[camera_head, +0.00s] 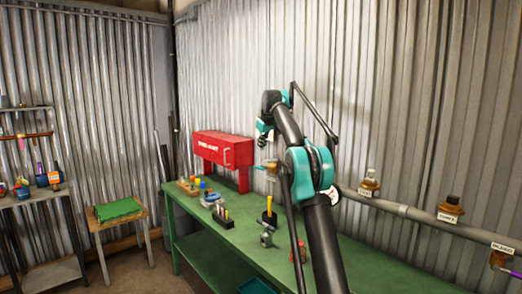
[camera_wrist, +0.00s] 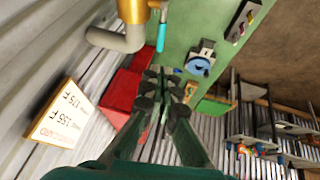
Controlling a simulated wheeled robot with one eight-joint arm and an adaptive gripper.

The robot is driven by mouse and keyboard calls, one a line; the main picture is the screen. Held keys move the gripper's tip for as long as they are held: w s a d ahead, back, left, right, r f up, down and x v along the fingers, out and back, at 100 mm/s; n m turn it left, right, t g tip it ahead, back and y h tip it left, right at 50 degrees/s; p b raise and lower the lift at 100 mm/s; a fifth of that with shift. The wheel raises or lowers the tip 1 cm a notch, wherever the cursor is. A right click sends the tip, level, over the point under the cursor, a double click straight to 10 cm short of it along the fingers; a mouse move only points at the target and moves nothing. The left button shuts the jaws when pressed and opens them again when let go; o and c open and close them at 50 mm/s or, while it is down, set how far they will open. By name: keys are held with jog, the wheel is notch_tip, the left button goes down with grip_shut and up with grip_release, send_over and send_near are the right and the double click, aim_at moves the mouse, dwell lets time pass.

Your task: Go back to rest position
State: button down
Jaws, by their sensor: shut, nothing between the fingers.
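My gripper (camera_wrist: 164,78) is shut and empty in the wrist view, its two dark green fingers reaching up from the bottom and meeting near the middle. In the head view my arm rises over the green workbench (camera_head: 222,237) and bends down at its wrist; the fingertips are hard to make out there. The red cabinet (camera_head: 223,150) stands at the bench's far end. It shows left of the fingers in the wrist view (camera_wrist: 121,96). A brass fitting (camera_wrist: 132,10) with a turquoise handle is above the fingers in that view.
A grey pipe (camera_head: 420,214) with brass fittings runs along the corrugated wall at right. Tools (camera_head: 269,218) and small blocks stand on the bench. A stool (camera_head: 119,209) with a green top and a shelf rack (camera_head: 38,196) stand at left. A printed sign (camera_wrist: 63,113) is near the gripper.

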jog(key=shift+s, duration=0.1)
jog(key=s+d+f+m, duration=0.2)
jog(key=s+f, duration=1)
jog(key=s, duration=0.8)
jog(key=s+d+f+m+g+h, duration=0.1)
jog(key=s+d+f+m, duration=0.1)
jog(key=s+f, duration=1)
jog(key=s+d+f+m, duration=0.2)
jog(key=s+f, duration=1.1)
jog(key=s, duration=1.6)
jog(key=shift+d+m+g, duration=0.3)
jog(key=shift+d, duration=0.65)
